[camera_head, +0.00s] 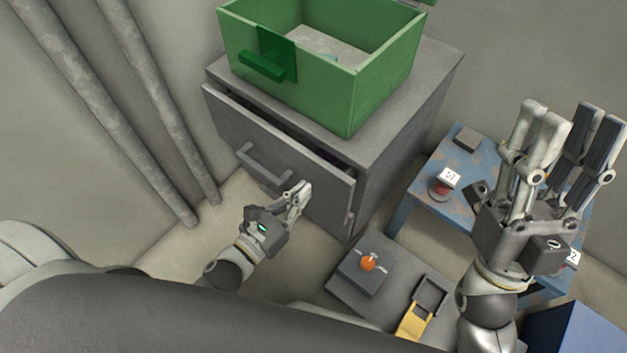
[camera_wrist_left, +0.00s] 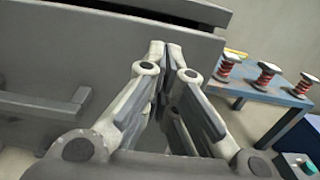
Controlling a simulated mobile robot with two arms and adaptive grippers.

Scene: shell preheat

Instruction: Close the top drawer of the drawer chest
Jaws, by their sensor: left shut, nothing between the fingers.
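The grey drawer chest (camera_head: 395,130) stands in the middle of the head view. Its top drawer (camera_head: 290,165) is pulled out somewhat, with a dark gap behind its front panel. A bar handle (camera_head: 263,163) sits on that front; the handle (camera_wrist_left: 42,105) also shows at the left of the left wrist view. My left gripper (camera_head: 300,192) is shut and empty, its fingertips at the drawer front (camera_wrist_left: 110,50), right of the handle. I cannot tell whether they touch it. My right gripper (camera_head: 560,125) is open and empty, raised over the blue table at the right.
A green open box (camera_head: 352,100) stands on the chest. The worn blue table (camera_head: 462,180) holds tagged red parts (camera_head: 442,187). A grey control box with an orange knob (camera_head: 368,264) is low in front, near a yellow-and-grey item (camera_head: 415,322). Pipes (camera_head: 150,115) run along the left wall.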

